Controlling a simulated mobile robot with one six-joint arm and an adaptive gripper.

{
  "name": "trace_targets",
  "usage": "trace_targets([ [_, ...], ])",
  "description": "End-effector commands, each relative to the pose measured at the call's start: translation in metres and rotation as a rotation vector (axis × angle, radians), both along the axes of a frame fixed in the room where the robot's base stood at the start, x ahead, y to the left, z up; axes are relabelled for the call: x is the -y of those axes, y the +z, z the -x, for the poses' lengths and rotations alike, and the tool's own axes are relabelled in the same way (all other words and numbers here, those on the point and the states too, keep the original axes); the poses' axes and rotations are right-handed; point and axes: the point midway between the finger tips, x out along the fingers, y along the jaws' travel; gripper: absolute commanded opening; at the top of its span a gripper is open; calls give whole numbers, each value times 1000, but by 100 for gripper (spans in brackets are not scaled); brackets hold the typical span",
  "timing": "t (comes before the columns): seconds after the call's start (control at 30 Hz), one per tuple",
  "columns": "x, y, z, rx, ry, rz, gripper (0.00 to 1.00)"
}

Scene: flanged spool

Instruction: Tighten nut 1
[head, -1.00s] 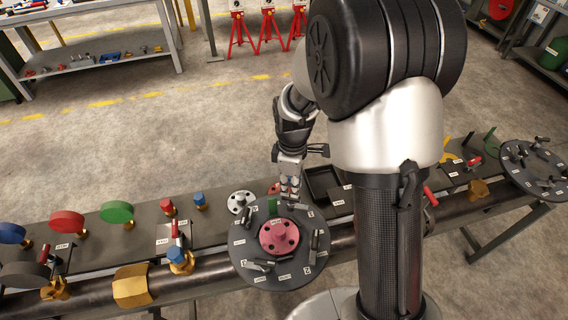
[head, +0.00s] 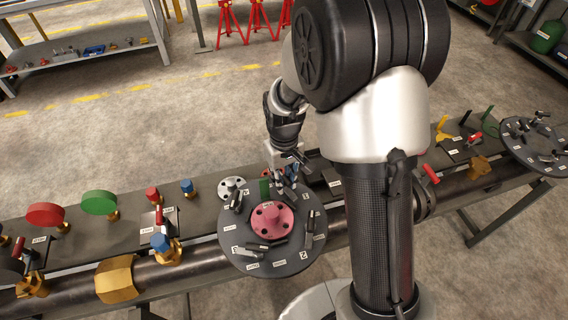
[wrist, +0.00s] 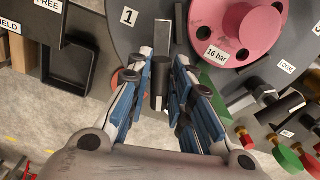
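A dark round plate (head: 229,228) carries a pink flange (head: 271,219) with bolt holes and several dark levers around it. In the wrist view the pink flange (wrist: 240,25) is at upper right with a "16 bar" tag. In the head view my gripper (head: 284,180) is at the plate's far edge. The nut itself is not clearly visible.
A black tray (wrist: 70,60) lies left in the wrist view. A white flange (head: 231,187) is beside the plate. Red (head: 45,214) and green (head: 99,202) handwheels stand on the bench to the left. A pipe (head: 70,283) runs along the front.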

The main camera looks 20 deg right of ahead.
Motion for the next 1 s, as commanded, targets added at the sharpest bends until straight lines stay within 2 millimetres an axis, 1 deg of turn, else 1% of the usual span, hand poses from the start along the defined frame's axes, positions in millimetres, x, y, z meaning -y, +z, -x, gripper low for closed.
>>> trace_targets([
  [0.1,0,-1,0,1,-188,0,19],
  [0.4,0,1,0,0,-648,0,19],
  [0.7,0,1,0,0,-986,0,19],
  [0.73,0,1,0,0,-982,0,19],
  [0.93,0,1,0,0,-747,0,19],
  [0.97,0,7,0,1,-733,0,19],
  [1.0,0,19,0,1,-738,0,19],
])
